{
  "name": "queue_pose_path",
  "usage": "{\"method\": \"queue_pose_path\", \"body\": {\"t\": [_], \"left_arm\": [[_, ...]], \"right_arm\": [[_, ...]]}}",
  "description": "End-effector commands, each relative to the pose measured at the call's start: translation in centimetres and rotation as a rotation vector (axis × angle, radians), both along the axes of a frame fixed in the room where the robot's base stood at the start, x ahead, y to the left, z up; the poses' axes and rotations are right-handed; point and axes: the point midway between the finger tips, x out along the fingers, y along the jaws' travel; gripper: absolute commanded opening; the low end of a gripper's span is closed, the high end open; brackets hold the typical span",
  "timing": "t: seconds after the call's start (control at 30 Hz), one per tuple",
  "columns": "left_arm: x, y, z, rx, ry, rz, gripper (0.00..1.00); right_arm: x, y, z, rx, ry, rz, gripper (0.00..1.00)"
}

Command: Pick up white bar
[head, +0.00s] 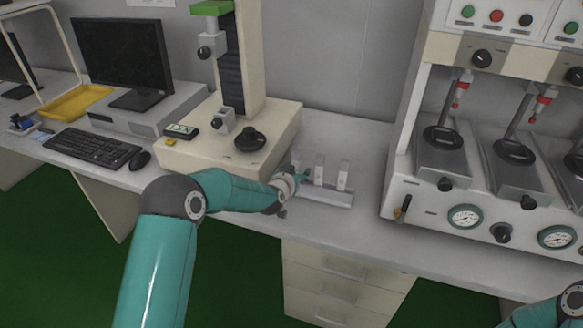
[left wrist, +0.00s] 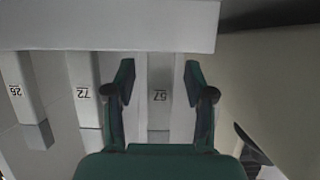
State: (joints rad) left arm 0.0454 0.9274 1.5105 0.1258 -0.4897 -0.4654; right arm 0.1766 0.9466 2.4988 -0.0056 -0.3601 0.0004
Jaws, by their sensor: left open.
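Three upright white bars stand in a row on a light grey holder (head: 328,197) on the bench. In the head view these are the left bar (head: 296,158), the middle bar (head: 319,168) and the right bar (head: 343,175). My left gripper (head: 291,182) is at the left bar and partly covers it. In the left wrist view my left gripper (left wrist: 158,75) is open, one finger on each side of a numbered bar (left wrist: 159,112); contact cannot be made out. The other two numbered bars (left wrist: 84,90) (left wrist: 22,90) are left of the fingers there. My right gripper is out of view.
A cream test stand (head: 225,150) with a black knob is behind and left of the bars. A machine with gauges (head: 465,217) stands to the right. A keyboard (head: 92,147) and monitor are further left. Bare bench (head: 365,150) lies between holder and machine.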

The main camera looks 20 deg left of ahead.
Motion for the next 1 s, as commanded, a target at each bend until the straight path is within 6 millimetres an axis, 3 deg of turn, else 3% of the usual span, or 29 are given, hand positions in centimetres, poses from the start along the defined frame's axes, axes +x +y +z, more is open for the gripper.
{"method": "queue_pose_path", "body": {"t": [0.23,0.57,1.0], "left_arm": [[0.11,0.05,-0.06,0.0,0.0,0.001,0.54],[0.09,0.07,-0.03,0.0,0.0,0.001,0.0],[0.1,0.11,0.42,0.001,-0.002,0.002,0.0]], "right_arm": [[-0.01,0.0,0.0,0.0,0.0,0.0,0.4],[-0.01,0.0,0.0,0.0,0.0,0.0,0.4],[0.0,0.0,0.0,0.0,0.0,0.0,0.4]]}}
